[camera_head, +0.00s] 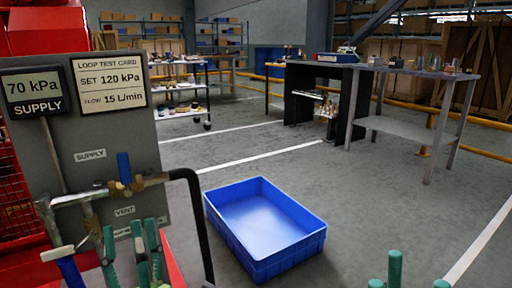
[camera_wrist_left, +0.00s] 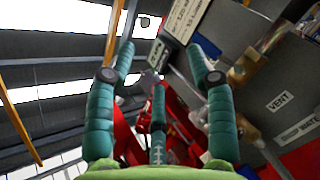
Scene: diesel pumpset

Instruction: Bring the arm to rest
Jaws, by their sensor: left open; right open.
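My left gripper (camera_head: 130,240) is in front of the lower part of the grey panel (camera_head: 95,190), near the pipework. Its teal fingers are spread and empty; they also show in the left wrist view (camera_wrist_left: 155,85), with nothing between them. My right gripper (camera_head: 405,272) shows only as teal fingertips at the bottom edge, spread apart, with no object visible between them. The pipe (camera_head: 75,199) carries a valve with an upright blue handle (camera_head: 124,167). A second blue handle (camera_head: 70,270) is at the lower left. I cannot tell whether my left fingers touch the pipework.
The panel bears a 70 kPa supply display (camera_head: 33,91) and a loop test card (camera_head: 110,84) reading 120 kPa, 15 L/min. A black hose (camera_head: 198,220) hangs at its right. An empty blue crate (camera_head: 268,267) stands on the floor. A workbench (camera_head: 410,130) stands behind; the floor between is clear.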

